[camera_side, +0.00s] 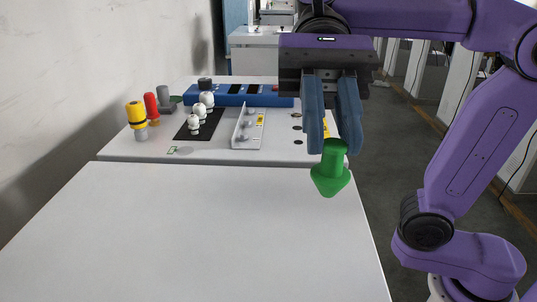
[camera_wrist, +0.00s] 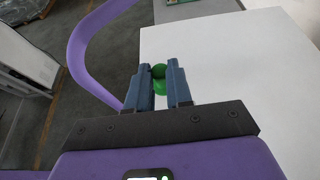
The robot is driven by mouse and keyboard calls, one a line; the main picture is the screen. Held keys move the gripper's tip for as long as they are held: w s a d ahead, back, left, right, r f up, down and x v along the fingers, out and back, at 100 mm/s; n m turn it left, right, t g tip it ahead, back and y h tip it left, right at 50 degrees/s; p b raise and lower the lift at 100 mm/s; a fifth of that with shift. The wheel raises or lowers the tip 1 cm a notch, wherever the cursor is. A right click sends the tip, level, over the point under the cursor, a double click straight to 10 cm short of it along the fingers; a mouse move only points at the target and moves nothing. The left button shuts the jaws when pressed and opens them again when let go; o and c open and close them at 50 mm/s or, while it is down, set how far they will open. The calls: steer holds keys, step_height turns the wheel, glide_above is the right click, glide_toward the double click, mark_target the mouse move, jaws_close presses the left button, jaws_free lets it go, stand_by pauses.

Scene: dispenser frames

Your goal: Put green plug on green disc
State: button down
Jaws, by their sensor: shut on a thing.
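The green plug (camera_side: 330,179) has a round knob on top and a wide body tapering to a point below. My gripper (camera_side: 331,148) is shut on its knob, holding it point down near the right edge of the front white table, seemingly above the surface. In the wrist view the green plug (camera_wrist: 158,84) shows between the two blue fingers of my gripper (camera_wrist: 162,75). A small dark green patch (camera_side: 177,98) lies beside a grey plug at the back left; I cannot tell whether it is the green disc.
A yellow plug (camera_side: 136,114), a red plug (camera_side: 151,107) and a grey plug (camera_side: 163,96) stand at the back left. White knobbed pieces stand on a black plate (camera_side: 208,126). A metal bracket (camera_side: 248,130) and a blue block (camera_side: 232,99) are nearby. The front white table (camera_side: 200,230) is bare.

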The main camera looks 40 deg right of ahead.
steer(key=w+d+f+m+t+y, duration=0.1)
steer(key=w+m+t+y, duration=0.3)
steer(key=w+m+t, duration=1.3)
steer(key=w+d+r+m+t+h, duration=0.1)
steer(key=w+d+m+t+h, duration=0.15)
steer(key=w+d, duration=0.45)
steer(key=w+d+r+m+t+h, duration=0.1)
steer(key=w+d+h, duration=0.15)
steer(key=w, duration=0.95)
steer(key=w+d+r+m+t+h, duration=0.1)
steer(key=w+d+m+t+h, duration=0.2)
steer(key=w, duration=0.6)
steer(key=shift+n+g, duration=0.45)
steer(key=shift+g, duration=0.4)
steer(key=w+f, duration=0.3)
steer(key=w, duration=0.1)
steer(key=w+a+f, duration=0.1)
steer(key=w+f, duration=0.2)
steer(key=w, duration=0.2)
steer(key=w+f, duration=0.3)
steer(key=w, duration=0.1)
steer(key=shift+w+a+f, duration=0.2)
steer(key=shift+a+f, duration=0.1)
steer(key=shift+a, duration=0.05)
steer(key=f, duration=0.3)
steer(key=shift+w, duration=0.25)
steer(key=shift+f, duration=0.25)
